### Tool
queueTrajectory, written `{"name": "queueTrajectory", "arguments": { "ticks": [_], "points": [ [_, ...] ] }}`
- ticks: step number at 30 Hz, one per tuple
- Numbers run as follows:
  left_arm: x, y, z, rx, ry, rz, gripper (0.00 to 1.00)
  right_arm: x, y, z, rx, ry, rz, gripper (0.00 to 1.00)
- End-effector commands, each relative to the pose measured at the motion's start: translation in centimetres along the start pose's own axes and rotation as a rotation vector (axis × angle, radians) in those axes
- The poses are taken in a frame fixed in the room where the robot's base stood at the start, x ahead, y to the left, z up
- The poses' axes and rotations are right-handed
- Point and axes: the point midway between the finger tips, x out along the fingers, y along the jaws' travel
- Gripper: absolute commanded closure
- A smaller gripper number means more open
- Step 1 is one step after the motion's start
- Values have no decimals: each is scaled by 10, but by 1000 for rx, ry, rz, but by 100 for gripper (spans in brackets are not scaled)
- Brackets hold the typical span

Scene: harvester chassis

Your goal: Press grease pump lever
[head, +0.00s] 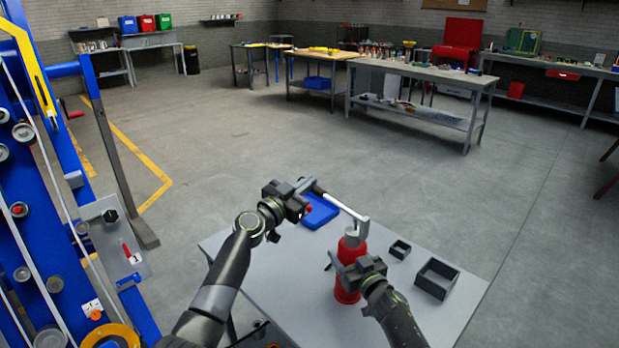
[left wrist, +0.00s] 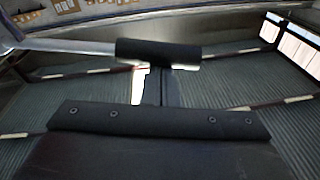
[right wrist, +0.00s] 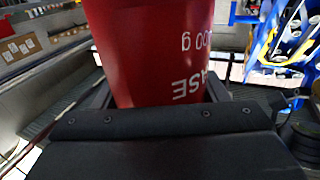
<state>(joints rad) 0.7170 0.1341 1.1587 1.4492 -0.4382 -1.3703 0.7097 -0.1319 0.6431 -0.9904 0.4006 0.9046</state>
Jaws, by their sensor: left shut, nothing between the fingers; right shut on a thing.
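The red grease pump (head: 348,293) stands on the grey table, with a grey head on top. Its silver lever (head: 342,203) sticks out from the head, up and to the left. My left gripper (head: 306,188) is shut and empty at the lever's outer end. In the left wrist view the lever's black grip (left wrist: 158,52) lies across just ahead of the fingertips; I cannot tell whether they touch. My right gripper (head: 350,268) is shut around the pump's red body, which fills the middle of the right wrist view (right wrist: 155,50) with white lettering.
On the table (head: 410,314) are a blue bin (head: 318,212), a small dark box (head: 400,249) and a larger dark tray (head: 437,280). A blue machine frame (head: 70,180) stands at the left. Open floor lies beyond, with workbenches at the back.

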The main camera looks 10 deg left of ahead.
Motion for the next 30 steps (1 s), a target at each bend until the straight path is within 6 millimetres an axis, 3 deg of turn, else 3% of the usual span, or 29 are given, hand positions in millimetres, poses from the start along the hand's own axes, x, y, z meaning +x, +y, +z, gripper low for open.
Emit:
{"name": "queueTrajectory", "arguments": {
  "ticks": [15, 30],
  "points": [
    [-8, 2, 58, -329, -5, -49, 100, 0, -1, 0, 1, 2, -2, 100],
    [-11, 6, 74, -417, -8, -62, 100, 0, -1, 0, 2, 2, -3, 100]
  ]
}}
